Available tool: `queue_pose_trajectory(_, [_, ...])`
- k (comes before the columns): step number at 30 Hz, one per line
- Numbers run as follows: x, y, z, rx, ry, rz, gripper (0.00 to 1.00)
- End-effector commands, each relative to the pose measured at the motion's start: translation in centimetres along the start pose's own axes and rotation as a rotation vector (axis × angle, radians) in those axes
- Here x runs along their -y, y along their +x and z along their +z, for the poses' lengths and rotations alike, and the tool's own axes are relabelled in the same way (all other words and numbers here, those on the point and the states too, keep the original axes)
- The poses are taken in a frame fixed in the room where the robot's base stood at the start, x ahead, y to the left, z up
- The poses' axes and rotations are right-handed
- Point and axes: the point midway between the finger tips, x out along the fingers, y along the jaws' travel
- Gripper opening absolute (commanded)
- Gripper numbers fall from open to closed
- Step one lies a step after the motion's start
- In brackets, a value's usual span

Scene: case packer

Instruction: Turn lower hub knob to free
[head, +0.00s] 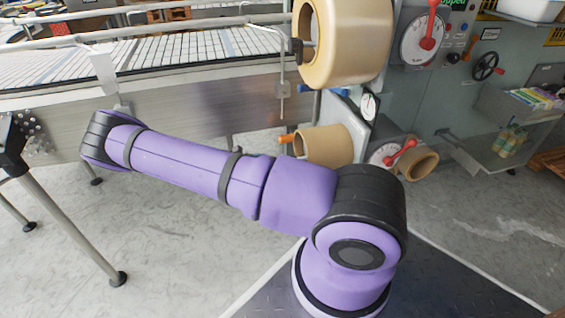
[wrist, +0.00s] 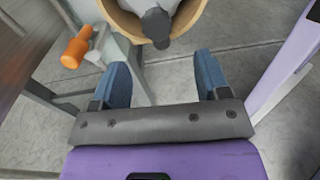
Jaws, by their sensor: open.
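The lower hub knob (wrist: 157,26) shows in the wrist view as a dark knob in the mouth of a tan core (wrist: 120,14) at the top. My gripper (wrist: 163,66) is open and empty, with its two blue fingers apart. The knob is beyond the fingertips, roughly centred between them, and they appear not to touch it. In the head view the lower tan core (head: 326,145) sits below a large tape roll (head: 347,42). I cannot make out the lower knob there, and my gripper is not visible.
An orange handle (wrist: 77,48) is left of the core in the wrist view. In the head view, dials with red pointers (head: 418,40) are on the grey cabinet (head: 440,100) at right. A roller conveyor (head: 180,50) runs across the back left.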

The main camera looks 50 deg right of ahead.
Motion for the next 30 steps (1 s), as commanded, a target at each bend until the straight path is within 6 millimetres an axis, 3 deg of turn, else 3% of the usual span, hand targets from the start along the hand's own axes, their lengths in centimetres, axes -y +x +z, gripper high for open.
queue_pose_trajectory(8, [-0.2,1.2,-0.8,0.042,-0.019,0.021,0.69])
queue_pose_trajectory(24, [-0.3,9.6,-0.4,0.042,-0.02,0.02,0.69])
queue_pose_trajectory(30, [-0.5,11.1,-0.3,0.04,-0.018,0.021,0.69])
